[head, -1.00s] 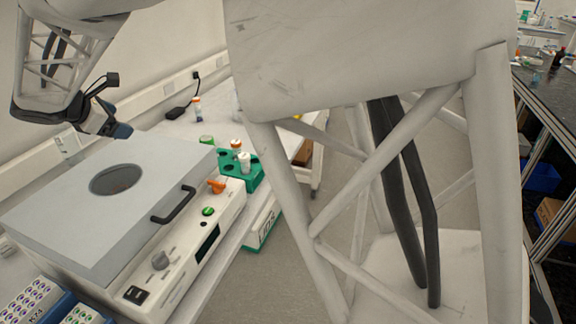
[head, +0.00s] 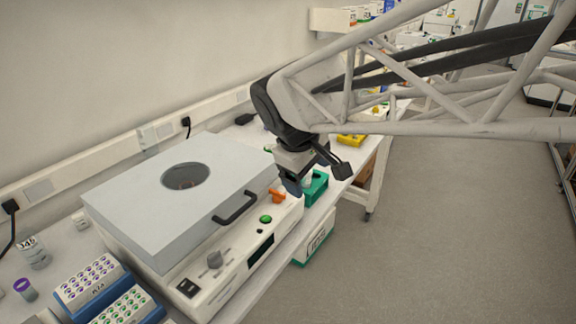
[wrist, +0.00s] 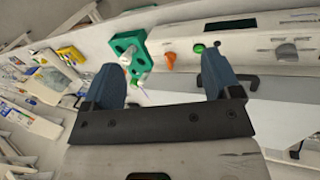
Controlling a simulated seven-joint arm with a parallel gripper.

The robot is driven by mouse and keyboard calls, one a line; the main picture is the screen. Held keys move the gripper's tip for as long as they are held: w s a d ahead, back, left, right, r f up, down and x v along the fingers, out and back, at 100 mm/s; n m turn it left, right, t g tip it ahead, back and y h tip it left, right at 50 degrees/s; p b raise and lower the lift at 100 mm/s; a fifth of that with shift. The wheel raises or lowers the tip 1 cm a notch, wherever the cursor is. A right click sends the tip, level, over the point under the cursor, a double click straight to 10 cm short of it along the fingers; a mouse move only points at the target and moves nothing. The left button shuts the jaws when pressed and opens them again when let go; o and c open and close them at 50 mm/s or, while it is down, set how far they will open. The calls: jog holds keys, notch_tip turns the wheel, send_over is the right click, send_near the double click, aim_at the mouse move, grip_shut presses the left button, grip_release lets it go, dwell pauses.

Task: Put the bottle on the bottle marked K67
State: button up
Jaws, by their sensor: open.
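My gripper (head: 297,188) hangs near the green rack (head: 318,187), at the right end of the grey-lidded machine. In the wrist view its blue fingers (wrist: 160,66) are wide apart with nothing between them. The green rack (wrist: 140,64) lies beyond the fingertips, with small white-topped bottles (wrist: 125,59) in it. In the head view my gripper partly hides the rack and its bottles. At the far left stands a white bottle (head: 33,254) with a dark mark that looks like J46. A purple-capped bottle (head: 25,289) is below it. I cannot read K67 on any bottle.
The grey-lidded machine (head: 150,215) with a black handle fills the bench's middle. Blue racks of capped vials (head: 92,285) stand at front left. An orange part (head: 277,195) sits close to my gripper. A yellow rack (head: 351,141) is farther back. Floor at right is open.

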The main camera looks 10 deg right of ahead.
jog(key=s+d+f+m+y, duration=0.1)
jog(key=s+f+m, duration=0.1)
jog(key=s, duration=0.5)
jog(key=s+d+f+m+y, duration=0.2)
jog(key=s+m, duration=0.3)
jog(key=s, duration=0.3)
jog(key=shift+s+d+f, duration=0.15)
jog(key=shift+d+f, duration=0.1)
jog(key=shift+f, duration=0.5)
